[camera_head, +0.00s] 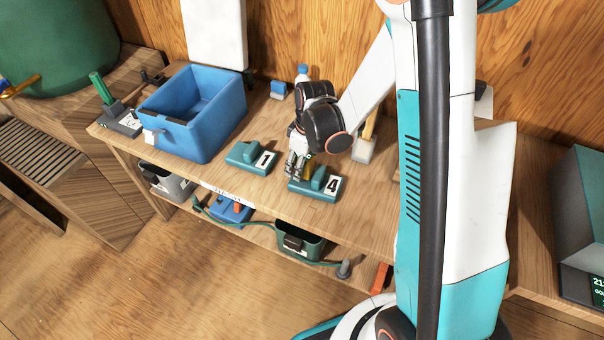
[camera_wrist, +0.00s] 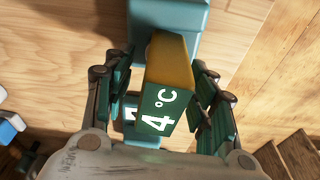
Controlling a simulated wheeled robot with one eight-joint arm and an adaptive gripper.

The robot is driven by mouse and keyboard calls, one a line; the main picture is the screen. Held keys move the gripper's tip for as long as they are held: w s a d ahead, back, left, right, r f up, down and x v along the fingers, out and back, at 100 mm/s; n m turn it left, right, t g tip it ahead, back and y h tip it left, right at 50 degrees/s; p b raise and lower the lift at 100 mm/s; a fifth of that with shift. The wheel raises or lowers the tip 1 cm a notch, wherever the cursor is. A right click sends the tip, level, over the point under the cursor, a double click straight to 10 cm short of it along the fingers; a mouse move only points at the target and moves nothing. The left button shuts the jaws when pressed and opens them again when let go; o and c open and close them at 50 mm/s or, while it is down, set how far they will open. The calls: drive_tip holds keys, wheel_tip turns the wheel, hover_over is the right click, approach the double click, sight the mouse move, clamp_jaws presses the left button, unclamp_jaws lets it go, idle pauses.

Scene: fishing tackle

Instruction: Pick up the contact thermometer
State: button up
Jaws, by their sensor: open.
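A green block with a yellow-brown upper part (camera_wrist: 170,62) and a white "4°C" marking, seemingly the contact thermometer, is between my open fingers in the wrist view. In the head view a small yellow-brown part of it (camera_head: 309,165) shows at my fingertips. It is at a teal stand (camera_head: 318,188) marked 4 on the bench; the stand also shows in the wrist view (camera_wrist: 170,15). My gripper (camera_head: 297,168) points down over this stand, its fingers on either side of the block (camera_wrist: 163,95), with gaps visible. The block's lower end is hidden.
A matching teal stand (camera_head: 252,157) marked 1 sits to the left. A blue bin (camera_head: 180,140) stands farther left on the bench (camera_head: 225,185). A bottle (camera_head: 302,73) and a wooden-handled tool (camera_head: 364,148) are behind my gripper. Containers fill the lower shelf.

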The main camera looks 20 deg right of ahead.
drive_tip(key=shift+f, duration=0.15)
drive_tip(key=shift+c, duration=0.3)
clamp_jaws()
